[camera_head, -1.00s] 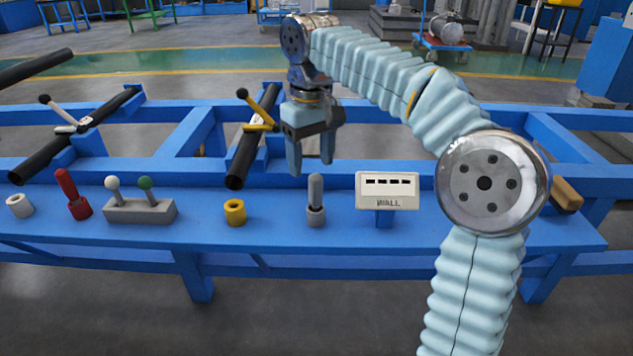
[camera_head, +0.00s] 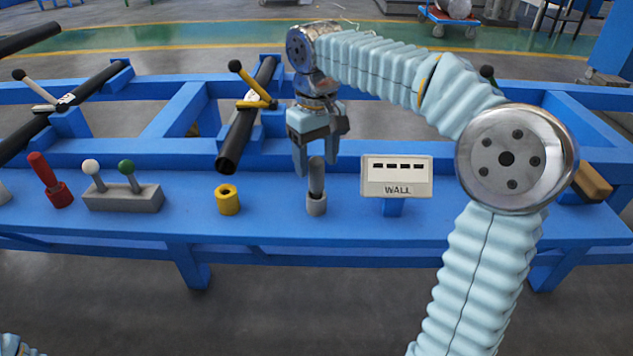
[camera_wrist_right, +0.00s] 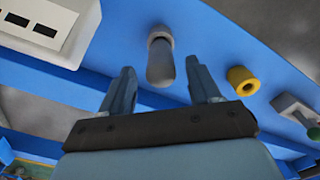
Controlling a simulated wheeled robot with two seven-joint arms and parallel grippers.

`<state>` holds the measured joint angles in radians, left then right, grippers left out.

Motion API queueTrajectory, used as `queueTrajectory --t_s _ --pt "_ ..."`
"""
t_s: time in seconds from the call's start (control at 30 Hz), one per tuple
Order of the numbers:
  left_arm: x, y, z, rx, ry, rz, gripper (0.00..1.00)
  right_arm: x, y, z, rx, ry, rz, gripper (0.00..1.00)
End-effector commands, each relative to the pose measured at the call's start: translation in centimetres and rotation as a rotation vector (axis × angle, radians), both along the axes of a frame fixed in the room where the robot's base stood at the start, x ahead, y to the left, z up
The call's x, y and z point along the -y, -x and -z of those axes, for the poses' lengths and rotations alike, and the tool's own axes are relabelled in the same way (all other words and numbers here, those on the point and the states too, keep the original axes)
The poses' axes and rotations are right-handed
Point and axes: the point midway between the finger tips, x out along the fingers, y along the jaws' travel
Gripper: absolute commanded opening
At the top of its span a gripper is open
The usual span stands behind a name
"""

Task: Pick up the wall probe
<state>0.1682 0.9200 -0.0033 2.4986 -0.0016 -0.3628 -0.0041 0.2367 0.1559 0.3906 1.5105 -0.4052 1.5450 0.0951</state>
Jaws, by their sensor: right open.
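The wall probe (camera_head: 316,184) is a dark grey rounded rod standing upright in a light grey socket (camera_head: 316,206) on the blue bench, left of the white box marked WALL (camera_head: 397,176). My right gripper (camera_head: 315,162) is open, pointing down, with its fingers around the level of the probe's top. In the right wrist view the probe (camera_wrist_right: 160,64) shows in the gap between the two open fingers (camera_wrist_right: 162,88), with no clear contact. Only a piece of my left arm shows at the bottom left corner; its gripper is out of view.
A yellow ring (camera_head: 228,200) stands left of the probe. Further left are a grey block with white and green knobs (camera_head: 123,198) and a red handle in a red socket (camera_head: 50,182). A black pipe with a yellow clamp (camera_head: 240,125) lies behind. A tan block (camera_head: 592,181) sits at the right.

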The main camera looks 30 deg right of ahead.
Motion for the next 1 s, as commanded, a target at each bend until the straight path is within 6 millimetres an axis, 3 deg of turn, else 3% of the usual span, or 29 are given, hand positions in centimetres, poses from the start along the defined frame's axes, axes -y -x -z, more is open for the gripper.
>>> queueTrajectory --t_s 0.2,0.53,0.9,1.0 --pt "-0.2 0.0 1.2 0.0 -0.002 -0.003 0.43 -0.1 0.3 3.7 -0.001 0.0 0.001 0.62" --pt "-0.1 0.0 1.2 0.0 -0.001 -0.002 0.43 -0.1 0.3 4.4 0.0 0.0 0.0 0.61" --pt "-0.1 0.0 1.2 0.0 -0.001 -0.002 0.43 -0.1 0.3 4.3 0.0 0.0 0.0 0.04" --pt "-0.1 0.0 1.2 0.0 -0.001 -0.002 0.43 -0.1 0.3 4.3 0.001 0.0 0.0 0.02"
